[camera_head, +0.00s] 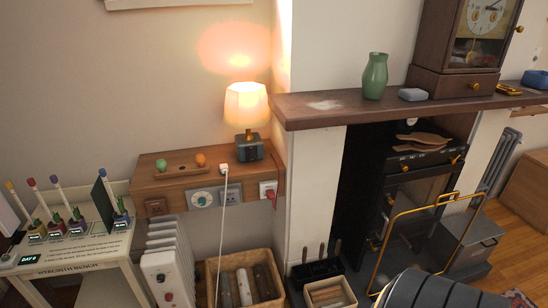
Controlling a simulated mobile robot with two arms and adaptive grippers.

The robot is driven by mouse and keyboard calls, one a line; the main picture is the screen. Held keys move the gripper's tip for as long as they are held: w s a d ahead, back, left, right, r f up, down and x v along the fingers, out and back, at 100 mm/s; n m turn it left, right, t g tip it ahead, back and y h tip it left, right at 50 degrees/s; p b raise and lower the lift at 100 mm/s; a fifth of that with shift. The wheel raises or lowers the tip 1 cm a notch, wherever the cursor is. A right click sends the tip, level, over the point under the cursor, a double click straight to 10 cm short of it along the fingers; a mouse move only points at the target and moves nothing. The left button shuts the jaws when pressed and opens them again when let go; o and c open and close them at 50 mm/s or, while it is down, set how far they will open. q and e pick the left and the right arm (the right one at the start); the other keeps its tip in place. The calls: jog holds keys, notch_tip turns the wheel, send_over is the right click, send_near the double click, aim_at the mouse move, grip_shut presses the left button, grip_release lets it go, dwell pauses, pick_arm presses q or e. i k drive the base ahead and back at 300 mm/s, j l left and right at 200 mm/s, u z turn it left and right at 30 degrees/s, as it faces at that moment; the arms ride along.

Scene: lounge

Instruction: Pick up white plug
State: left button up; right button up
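A small white plug (223,168) is at the front edge of the wooden wall box (165,183), left of the lamp. A white cable (222,215) hangs from it, down past the box front toward the basket below. The plug is small in the picture, so I cannot tell whether it lies on the top or is held at the edge. Neither of my grippers can be made out in the head view.
A lit lamp (246,105) stands close right of the plug. A red plug (269,192) is on the box front. Below are a white radiator (165,275) and a basket (212,290) of logs. The mantel shelf (340,108) juts out at right; a small table (75,255) stands left.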

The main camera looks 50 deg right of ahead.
aim_at(223, 167)
jog(key=l+z, duration=0.15)
jog(key=z, duration=0.95)
